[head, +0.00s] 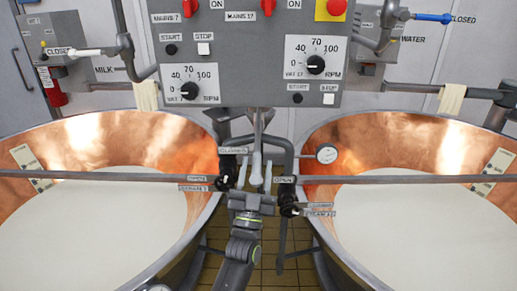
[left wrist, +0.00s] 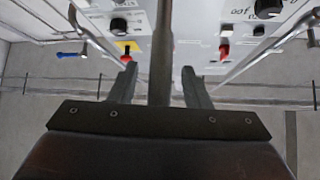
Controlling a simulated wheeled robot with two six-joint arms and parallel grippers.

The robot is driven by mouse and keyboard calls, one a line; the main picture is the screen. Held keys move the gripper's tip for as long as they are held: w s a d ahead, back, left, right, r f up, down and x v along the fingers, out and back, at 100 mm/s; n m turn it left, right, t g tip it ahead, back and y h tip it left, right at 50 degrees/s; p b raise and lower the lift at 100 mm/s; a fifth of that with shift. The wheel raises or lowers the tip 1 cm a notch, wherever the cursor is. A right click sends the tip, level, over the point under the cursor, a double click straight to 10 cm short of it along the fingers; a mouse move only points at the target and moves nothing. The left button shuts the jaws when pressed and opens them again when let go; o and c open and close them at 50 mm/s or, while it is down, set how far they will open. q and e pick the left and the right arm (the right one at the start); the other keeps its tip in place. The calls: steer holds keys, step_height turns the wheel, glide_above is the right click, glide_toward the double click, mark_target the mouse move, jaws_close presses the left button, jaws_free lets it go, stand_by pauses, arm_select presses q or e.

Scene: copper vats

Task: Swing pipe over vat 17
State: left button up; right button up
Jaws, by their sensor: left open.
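Vat 17 is the right copper vat (head: 390,145), going by the "17" labels on the panel's right half. Another copper vat (head: 110,140) stands on the left. Both hold pale liquid. A grey pipe (head: 288,160) bends down in the gap between them, over neither vat's liquid. A slim upright bar (head: 258,130) with a pale lower end hangs beside it. My left gripper (head: 255,178) is at that lower end, its fingers open on either side. In the left wrist view, a dark bar (left wrist: 160,50) runs between the open fingers, apart from both. My right gripper is out of view.
The grey control panel (head: 250,50) with dials and red switches stands above the gap. Thin horizontal rails (head: 400,179) cross in front of the vats. Valves (head: 290,210) and a round gauge (head: 327,154) crowd the gap. Tiled floor shows below.

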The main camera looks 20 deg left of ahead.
arm_select(q)
steer(key=shift+w+r, duration=0.3)
steer(key=shift+w, duration=0.2)
steer(key=shift+s, duration=0.25)
steer(key=shift+s+r, duration=0.15)
steer(key=shift+c, duration=0.6)
steer(key=shift+d, duration=0.1)
steer(key=shift+c, duration=1.3)
jaws_close()
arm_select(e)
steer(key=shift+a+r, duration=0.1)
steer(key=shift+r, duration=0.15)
